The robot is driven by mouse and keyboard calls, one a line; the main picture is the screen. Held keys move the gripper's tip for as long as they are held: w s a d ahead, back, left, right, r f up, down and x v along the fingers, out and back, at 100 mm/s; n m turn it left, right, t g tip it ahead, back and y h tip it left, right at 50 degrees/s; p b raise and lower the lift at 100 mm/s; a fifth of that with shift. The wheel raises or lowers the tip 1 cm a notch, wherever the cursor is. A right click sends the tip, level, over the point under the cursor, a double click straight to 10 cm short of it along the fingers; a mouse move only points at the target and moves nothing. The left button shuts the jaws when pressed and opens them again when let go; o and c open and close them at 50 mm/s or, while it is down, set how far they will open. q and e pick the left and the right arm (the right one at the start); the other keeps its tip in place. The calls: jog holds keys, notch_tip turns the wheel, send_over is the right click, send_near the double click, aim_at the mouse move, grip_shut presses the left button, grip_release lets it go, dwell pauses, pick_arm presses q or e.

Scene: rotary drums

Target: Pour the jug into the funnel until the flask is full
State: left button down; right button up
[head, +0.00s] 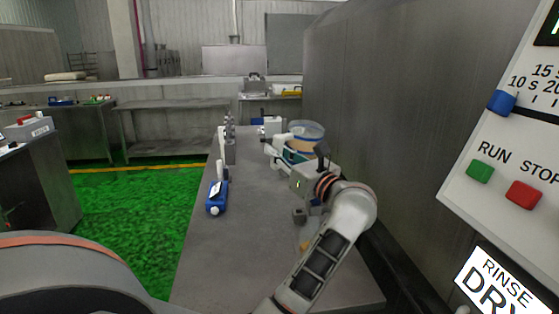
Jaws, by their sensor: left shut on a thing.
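My right gripper is not in view.
The grey bench (245,235) bears a blue container (217,196) at its left edge, grey upright fixtures (230,142) and a white device (271,126). Small grey blocks (299,215) lie under my wrist. A tall grey wall and a control panel (510,175) bound the right.

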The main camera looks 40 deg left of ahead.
pick_arm(q)
jog(key=shift+a+r+y+b, duration=0.15)
jog(key=shift+a+y+b, duration=0.15)
jog(key=shift+y+b, duration=0.3)
jog(key=shift+a+r+m+y+b, duration=0.1)
jog(key=shift+r+m+y+b, duration=0.15)
jog(key=shift+y+b, duration=0.4)
jog(key=shift+a+r+m+t+y+b, duration=0.2)
jog(key=shift+m+t+y+b, duration=0.15)
jog(key=shift+t+y+b, duration=0.4)
jog(key=shift+m+t+y+b, duration=0.4)
jog(key=shift+t+y+b, duration=0.05)
jog(key=shift+y+b, duration=0.75)
jog(key=shift+b, duration=0.15)
jog(key=shift+r+m+t, duration=0.15)
jog(key=shift+m+t, duration=0.15)
jog(key=shift+t, duration=0.1)
